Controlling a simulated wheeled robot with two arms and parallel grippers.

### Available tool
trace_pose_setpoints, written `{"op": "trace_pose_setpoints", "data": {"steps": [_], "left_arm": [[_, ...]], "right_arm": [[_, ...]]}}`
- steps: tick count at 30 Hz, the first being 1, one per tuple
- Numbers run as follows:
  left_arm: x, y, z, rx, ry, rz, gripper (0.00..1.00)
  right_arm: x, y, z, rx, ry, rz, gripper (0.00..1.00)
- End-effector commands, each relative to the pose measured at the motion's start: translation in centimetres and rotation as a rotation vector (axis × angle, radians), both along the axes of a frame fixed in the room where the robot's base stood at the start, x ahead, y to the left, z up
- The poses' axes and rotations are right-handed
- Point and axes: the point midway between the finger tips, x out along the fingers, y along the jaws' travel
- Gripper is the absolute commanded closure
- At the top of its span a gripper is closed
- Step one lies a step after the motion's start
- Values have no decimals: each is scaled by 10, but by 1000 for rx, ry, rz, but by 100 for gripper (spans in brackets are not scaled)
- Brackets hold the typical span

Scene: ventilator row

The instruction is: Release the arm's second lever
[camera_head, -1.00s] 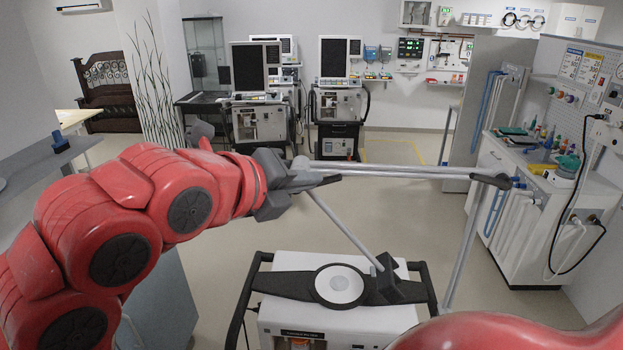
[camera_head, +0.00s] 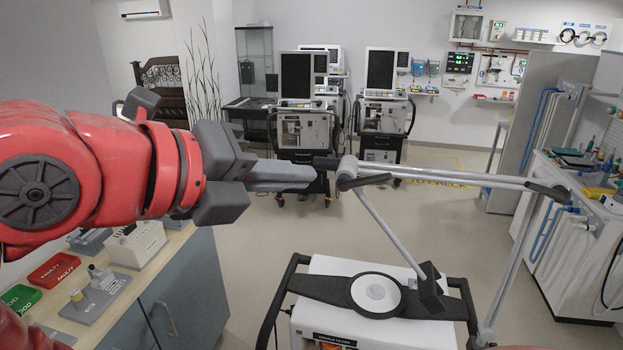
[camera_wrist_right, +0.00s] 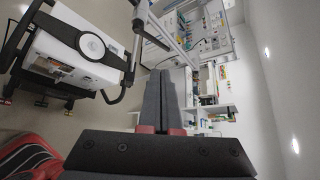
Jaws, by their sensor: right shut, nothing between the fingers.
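The jointed grey arm rises from a dark clamp (camera_head: 431,290) on the white cart (camera_head: 345,270). The long link (camera_head: 450,180) runs right to another joint with a dark lever (camera_head: 548,191).
A bench with red (camera_head: 54,270) and green (camera_head: 20,298) trays and several small devices stands at left. Ventilator carts (camera_head: 300,130) stand at the back. A white cabinet (camera_head: 575,240) with bottles is at right. The floor behind the cart is open.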

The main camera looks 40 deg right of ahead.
Motion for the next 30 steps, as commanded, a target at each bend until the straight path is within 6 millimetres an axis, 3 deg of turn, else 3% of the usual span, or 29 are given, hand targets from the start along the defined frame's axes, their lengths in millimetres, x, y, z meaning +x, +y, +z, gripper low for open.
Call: {"op": "trace_pose_setpoints", "data": {"steps": [8,24,30], "left_arm": [[0,0,6,0,0,0,100],[0,0,57,0,0,0,100],[0,0,71,0,0,0,100]], "right_arm": [[-2,-17,-1,-10,15,0,100],[10,-104,-33,-8,14,-3,100],[13,-125,-44,-9,14,-2,100]]}}
